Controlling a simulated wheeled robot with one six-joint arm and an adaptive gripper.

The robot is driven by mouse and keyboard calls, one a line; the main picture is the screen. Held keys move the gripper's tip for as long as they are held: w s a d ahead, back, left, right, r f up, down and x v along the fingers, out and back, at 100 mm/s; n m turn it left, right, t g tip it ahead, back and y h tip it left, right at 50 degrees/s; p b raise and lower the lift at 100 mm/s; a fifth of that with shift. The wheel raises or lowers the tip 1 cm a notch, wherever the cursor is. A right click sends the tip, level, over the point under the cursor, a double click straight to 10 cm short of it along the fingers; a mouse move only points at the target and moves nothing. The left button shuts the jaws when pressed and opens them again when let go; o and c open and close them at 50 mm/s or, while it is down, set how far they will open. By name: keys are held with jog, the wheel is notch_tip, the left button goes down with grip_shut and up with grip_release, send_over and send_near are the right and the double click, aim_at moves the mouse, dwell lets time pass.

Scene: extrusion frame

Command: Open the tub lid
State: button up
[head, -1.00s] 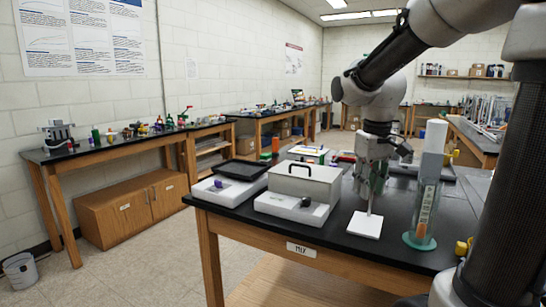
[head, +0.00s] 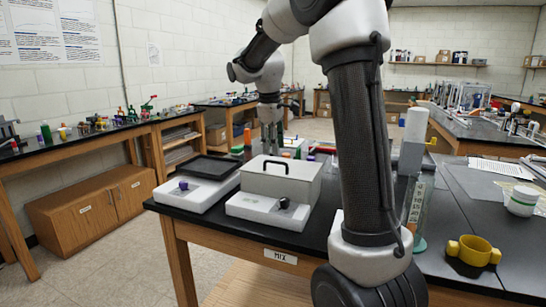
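A small white tub with a green band (head: 522,200) stands on the black bench at the far right; its top is white and looks closed. A grey box with a black handle on top (head: 280,182) sits at the bench's left part, on or behind a white base with a dark knob (head: 268,208). My gripper (head: 270,150) points down beyond the grey box, far to the left of the tub. It is small and partly lost against the clutter behind, so its finger opening is unclear. I see nothing held in it.
A white device with a black tray top (head: 200,185) stands left of the grey box. A tall clear cylinder (head: 413,190) stands right of my arm. A yellow two-handled piece (head: 473,250) lies near the tub. My arm hides the bench's middle.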

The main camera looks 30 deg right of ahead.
aim_at(275, 162)
jog(key=shift+w+d+f, duration=0.15)
jog(key=shift+d+f, duration=0.05)
jog(key=shift+f, duration=0.95)
jog(key=shift+w+d+f, duration=0.1)
jog(key=shift+d+f, duration=0.1)
jog(key=shift+f, duration=0.95)
grip_shut()
